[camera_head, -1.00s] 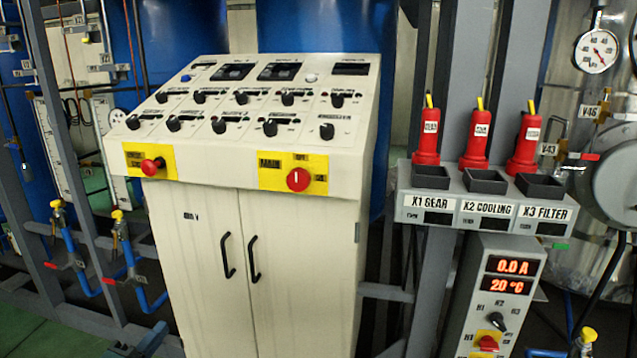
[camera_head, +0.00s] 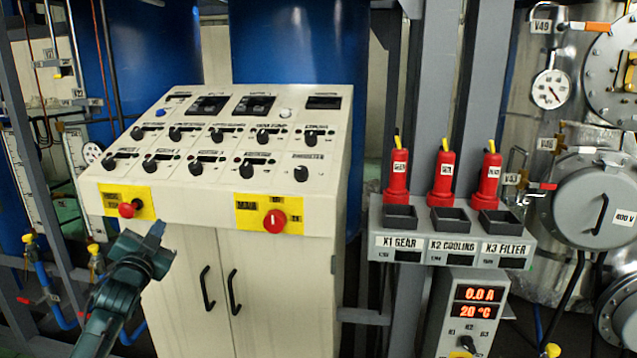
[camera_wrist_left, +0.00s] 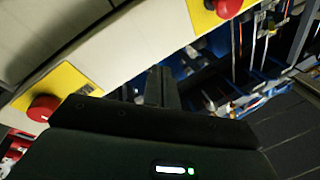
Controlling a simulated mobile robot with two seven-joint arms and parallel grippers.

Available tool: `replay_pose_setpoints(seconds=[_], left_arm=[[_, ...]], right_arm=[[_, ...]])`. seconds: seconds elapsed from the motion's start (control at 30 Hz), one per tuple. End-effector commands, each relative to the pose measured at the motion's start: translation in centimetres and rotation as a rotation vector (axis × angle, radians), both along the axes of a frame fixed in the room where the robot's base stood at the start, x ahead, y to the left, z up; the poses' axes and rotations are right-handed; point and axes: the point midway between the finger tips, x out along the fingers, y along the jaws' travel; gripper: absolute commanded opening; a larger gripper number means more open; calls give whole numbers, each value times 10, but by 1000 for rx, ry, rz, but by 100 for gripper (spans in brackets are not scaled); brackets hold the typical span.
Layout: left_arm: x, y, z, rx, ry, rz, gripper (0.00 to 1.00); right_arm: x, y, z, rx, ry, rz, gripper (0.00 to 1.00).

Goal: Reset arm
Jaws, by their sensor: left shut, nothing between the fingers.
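My left gripper (camera_head: 153,238) is shut and empty in the head view, in front of the lower left of the control cabinet (camera_head: 285,270). Its fingertips point up, just right of and below the red emergency button (camera_head: 126,209). In the left wrist view the shut fingers (camera_wrist_left: 160,85) point past the cabinet's front edge, and nothing is held. The red main switch (camera_head: 274,221) on its yellow plate is right of the gripper. I cannot tell whether the fingers touch the cabinet. My right gripper is not in view.
A round vessel hatch (camera_head: 585,200) is at the right. Blue pipes (camera_head: 55,300) stand at the lower left.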

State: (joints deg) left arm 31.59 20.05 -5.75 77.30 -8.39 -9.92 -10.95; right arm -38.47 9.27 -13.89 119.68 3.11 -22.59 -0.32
Motion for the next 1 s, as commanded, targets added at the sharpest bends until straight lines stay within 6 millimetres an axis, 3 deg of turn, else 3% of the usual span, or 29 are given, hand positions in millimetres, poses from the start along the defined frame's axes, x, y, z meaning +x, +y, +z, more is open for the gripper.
replay_pose_setpoints(seconds=[0.17, 0.2, 0.47, 0.57, 0.73, 0.9, 1.0], left_arm=[[0, 8, -48, -399, 206, 31, 0], [-10, -3, -68, -381, 226, 17, 0], [-77, -58, -164, -388, 365, -52, 0], [-119, -86, -206, -406, 436, -84, 0], [-217, -137, -270, -470, 579, -140, 0], [-315, -178, -300, -554, 703, -172, 0], [-356, -192, -305, -596, 753, -178, 0]], right_arm=[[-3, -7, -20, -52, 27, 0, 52], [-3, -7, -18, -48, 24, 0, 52], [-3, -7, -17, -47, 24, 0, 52], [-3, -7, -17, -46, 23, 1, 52], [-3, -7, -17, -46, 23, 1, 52], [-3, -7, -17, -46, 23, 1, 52], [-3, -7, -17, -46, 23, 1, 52]])
